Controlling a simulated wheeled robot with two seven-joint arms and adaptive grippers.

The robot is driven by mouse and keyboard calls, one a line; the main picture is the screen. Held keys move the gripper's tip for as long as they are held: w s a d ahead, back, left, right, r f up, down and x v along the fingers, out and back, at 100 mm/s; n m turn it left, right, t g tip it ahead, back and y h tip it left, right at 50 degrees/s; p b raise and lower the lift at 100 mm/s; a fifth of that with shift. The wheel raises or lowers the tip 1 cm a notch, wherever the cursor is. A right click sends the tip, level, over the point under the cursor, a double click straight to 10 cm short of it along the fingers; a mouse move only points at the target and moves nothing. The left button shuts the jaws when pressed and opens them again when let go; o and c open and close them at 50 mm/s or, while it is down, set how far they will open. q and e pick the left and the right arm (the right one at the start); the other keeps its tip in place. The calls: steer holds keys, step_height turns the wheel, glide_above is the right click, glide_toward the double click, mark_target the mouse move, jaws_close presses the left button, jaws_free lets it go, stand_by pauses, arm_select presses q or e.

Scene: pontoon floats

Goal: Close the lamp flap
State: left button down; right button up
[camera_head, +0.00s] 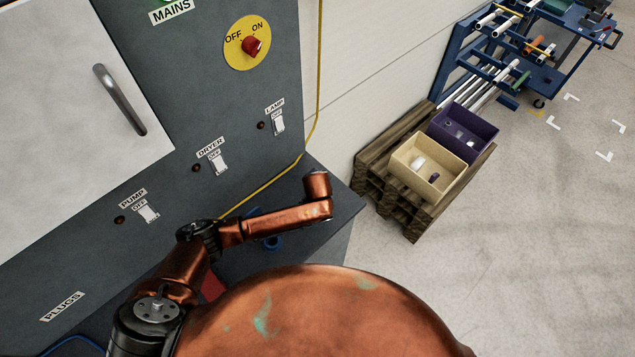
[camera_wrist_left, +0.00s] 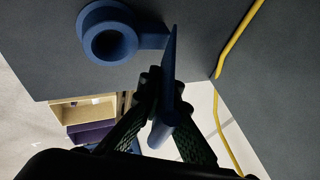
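In the left wrist view a blue flap (camera_wrist_left: 173,62) stands out, nearly edge-on, beside a round blue socket ring (camera_wrist_left: 111,42) on a grey panel. The flap looks open, swung away from the ring. The fingers of my left gripper (camera_wrist_left: 166,98) lie on both sides of the flap and appear to pinch it, its rounded end showing between them. In the head view a blue ring (camera_head: 272,243) and a bit of blue show on the low grey box beside my copper arm. My left gripper is hidden there. My right gripper is not in view.
The grey cabinet carries the lamp switch (camera_head: 279,123), dryer switch (camera_head: 218,164), pump switch (camera_head: 149,213) and red mains knob (camera_head: 252,46). A yellow cable (camera_head: 317,80) runs down beside it. A pallet (camera_head: 391,206) with a beige bin (camera_head: 408,178) and purple bin (camera_head: 483,128) stands right.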

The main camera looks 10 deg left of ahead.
arm_select(q)
steer(key=c, duration=2.6)
jaws_free()
steer(key=o, duration=0.4)
steer(key=a+v, duration=0.1)
steer(key=v, duration=1.1)
steer(key=shift+d, duration=0.45)
steer(key=shift+c, duration=0.6)
